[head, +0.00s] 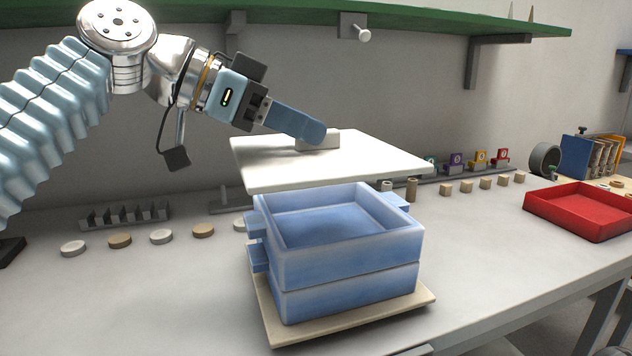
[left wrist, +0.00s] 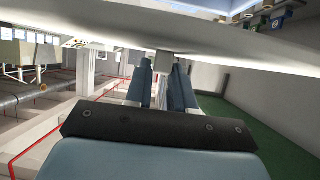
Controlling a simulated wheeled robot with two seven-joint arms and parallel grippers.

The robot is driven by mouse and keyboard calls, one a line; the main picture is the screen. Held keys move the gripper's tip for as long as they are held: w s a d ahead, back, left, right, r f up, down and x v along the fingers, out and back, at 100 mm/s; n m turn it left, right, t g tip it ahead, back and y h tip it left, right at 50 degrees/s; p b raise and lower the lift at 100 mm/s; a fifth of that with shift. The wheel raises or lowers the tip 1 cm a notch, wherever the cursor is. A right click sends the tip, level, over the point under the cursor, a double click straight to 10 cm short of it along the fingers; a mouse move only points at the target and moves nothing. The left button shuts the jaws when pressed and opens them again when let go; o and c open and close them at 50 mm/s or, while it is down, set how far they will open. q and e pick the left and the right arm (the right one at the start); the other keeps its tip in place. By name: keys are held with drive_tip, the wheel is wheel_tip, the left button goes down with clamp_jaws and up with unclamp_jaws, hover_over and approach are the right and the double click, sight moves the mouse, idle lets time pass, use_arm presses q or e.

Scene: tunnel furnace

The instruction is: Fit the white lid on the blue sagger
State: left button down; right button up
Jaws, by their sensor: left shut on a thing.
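The white lid (head: 350,163) is a flat square plate with a block handle (head: 327,139) on top. My left gripper (head: 315,135) is shut on that handle and holds the lid in the air, slightly tilted. In the left wrist view the lid (left wrist: 230,45) crosses the top of the picture, and the fingers (left wrist: 162,85) are closed around the handle. The blue sagger (head: 350,265) is two stacked square trays with side lugs, open at the top and empty inside. The lid hangs above and behind its rim, apart from it. My right gripper is out of view.
The sagger stands on a beige board (head: 345,328) near the table's front edge. A red tray (head: 585,210) is at the right. Several small discs (head: 162,237) and a slotted rack (head: 125,216) lie at the left. A green shelf (head: 400,18) runs above the table.

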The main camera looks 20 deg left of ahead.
sight(234, 147)
use_arm(q)
drive_tip(key=w+f, duration=0.2)
drive_tip(key=f, duration=0.1)
drive_tip(key=w+f, duration=0.2)
drive_tip(key=shift+w+d+f+b, duration=0.1)
drive_tip(key=shift+d+f+b, duration=0.05)
drive_tip(key=shift+d+b, duration=0.25)
drive_tip(key=f, duration=0.3)
drive_tip(key=shift+w+f, duration=0.2)
drive_tip(key=shift+f, duration=0.05)
drive_tip(key=c, duration=1)
unclamp_jaws()
drive_tip(key=shift+o, duration=0.2)
drive_tip(key=v, duration=1.1)
drive_tip(key=shift+s+a+r, duration=0.2)
drive_tip(key=shift+a, duration=0.2)
